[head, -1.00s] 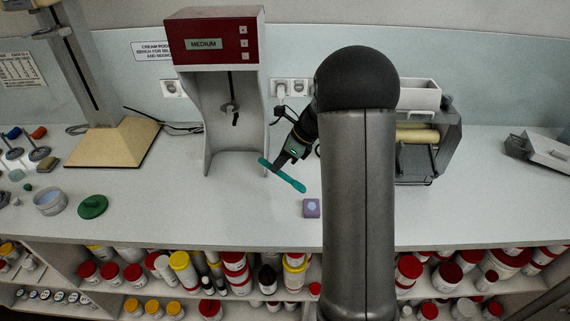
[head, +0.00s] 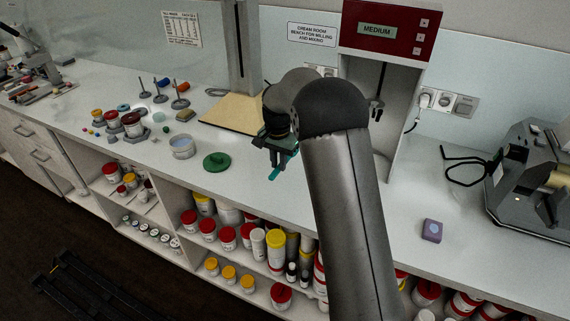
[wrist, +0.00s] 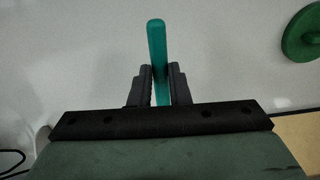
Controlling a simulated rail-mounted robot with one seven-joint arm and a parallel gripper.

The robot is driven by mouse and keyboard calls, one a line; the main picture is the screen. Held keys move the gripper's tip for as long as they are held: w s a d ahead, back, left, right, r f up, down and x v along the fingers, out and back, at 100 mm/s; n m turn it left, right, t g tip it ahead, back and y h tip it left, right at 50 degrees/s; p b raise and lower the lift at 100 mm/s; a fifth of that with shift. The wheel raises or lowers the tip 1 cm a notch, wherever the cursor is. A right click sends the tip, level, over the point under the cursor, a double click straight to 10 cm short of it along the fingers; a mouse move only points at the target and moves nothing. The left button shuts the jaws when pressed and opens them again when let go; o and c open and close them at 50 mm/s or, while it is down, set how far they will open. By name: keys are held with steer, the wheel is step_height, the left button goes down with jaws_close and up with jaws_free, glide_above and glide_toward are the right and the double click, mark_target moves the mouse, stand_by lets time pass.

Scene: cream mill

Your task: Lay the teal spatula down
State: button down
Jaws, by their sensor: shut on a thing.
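My gripper (head: 278,158) is shut on the teal spatula (head: 283,167), over the bench near its front edge. In the wrist view the spatula (wrist: 157,50) stands between the two fingers (wrist: 160,85), its rounded end pointing up the picture. My arm hides part of the spatula in the head view. Whether the spatula touches the bench cannot be told. The white bench top (head: 235,180) lies under my gripper.
A green round lid (head: 217,162) lies just left of my gripper, and it also shows in the wrist view (wrist: 303,32). A beige stand base (head: 232,112) is behind. A purple block (head: 432,231) lies right.

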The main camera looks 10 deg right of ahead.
steer(key=shift+f+b, duration=1.45)
steer(key=shift+f, duration=1.05)
steer(key=shift+f, duration=0.15)
steer(key=shift+f+b, duration=0.2)
steer(key=shift+b, duration=0.1)
steer(key=shift+f, duration=0.45)
steer(key=c, duration=1.3)
jaws_free()
steer(key=shift+r, duration=0.1)
step_height(320, 180, up, 17)
steer(key=shift+r+b, duration=0.2)
steer(key=shift+b, duration=0.75)
